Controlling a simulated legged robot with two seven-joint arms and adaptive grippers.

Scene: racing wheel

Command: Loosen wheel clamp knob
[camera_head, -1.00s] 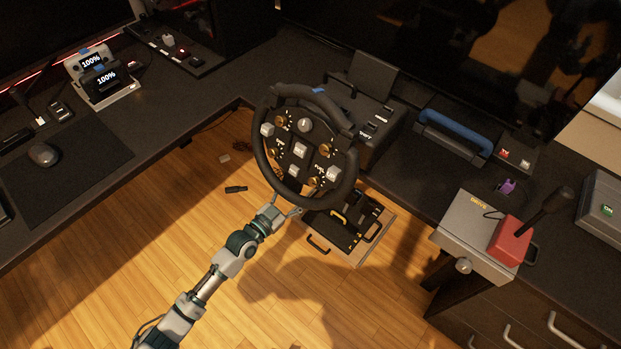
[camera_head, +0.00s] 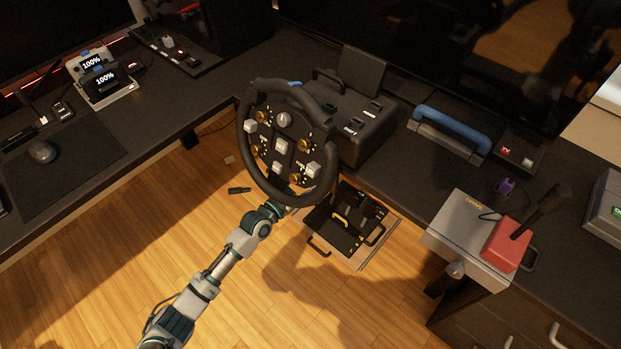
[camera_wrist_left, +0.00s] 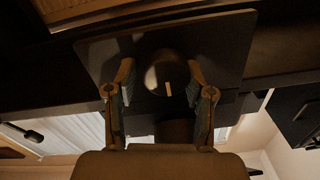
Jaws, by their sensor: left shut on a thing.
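The racing wheel (camera_head: 285,146) with its several buttons and dials stands at the desk edge, in front of its dark base (camera_head: 357,126). My left gripper (camera_head: 290,208) reaches under the lower rim in the head view, where its fingertips are mostly hidden. In the left wrist view a dark round knob (camera_wrist_left: 168,68) with an orange mark sits against a dark plate (camera_wrist_left: 220,48). The fingers of my left gripper (camera_wrist_left: 163,78) are on either side of the knob, shut on it. The head view does not show this knob. My right gripper is not in view.
A pedal set (camera_head: 345,225) lies on the wooden floor below the wheel. A grey shifter box (camera_head: 468,232) with a red-based lever (camera_head: 507,244) stands at the right desk edge. A blue handle (camera_head: 452,130) and a mouse (camera_head: 43,152) are on the desk.

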